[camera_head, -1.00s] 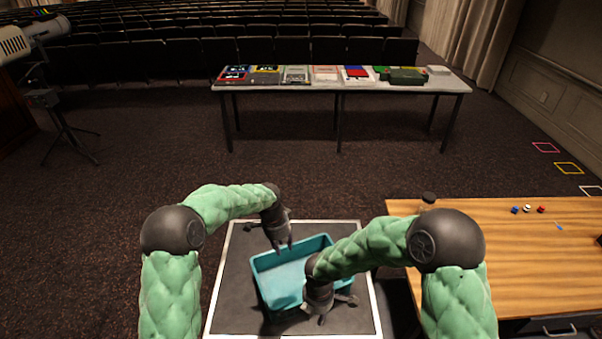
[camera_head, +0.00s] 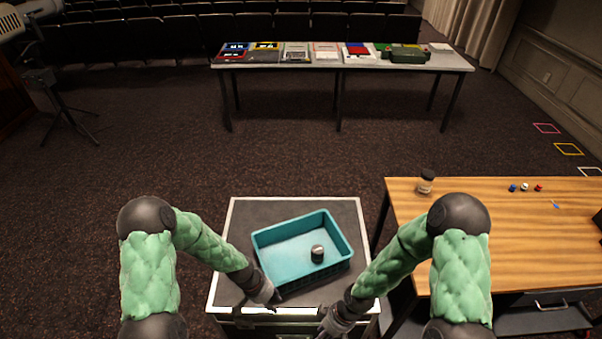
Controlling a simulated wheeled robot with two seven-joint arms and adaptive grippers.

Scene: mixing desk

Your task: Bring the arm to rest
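My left gripper (camera_head: 272,302) hangs at the front left of the teal crate (camera_head: 262,259), near the front edge of the dark-topped cart (camera_head: 241,222). Its fingers look spread, with nothing seen between them. My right gripper (camera_head: 322,325) is low at the cart's front right, apart from the crate. Its fingers also look parted and empty, though they are small and partly cut off by the picture's bottom. A small grey cylinder with a dark band (camera_head: 317,254) stands inside the crate, towards its right side. Both green-padded arms are bent on either side of the cart.
A wooden desk (camera_head: 480,225) at the right holds a dark-lidded jar (camera_head: 426,182), a few small coloured items (camera_head: 525,187) and a small blue item (camera_head: 555,204). A long table (camera_head: 340,68) with boxes stands further back. The floor between is clear.

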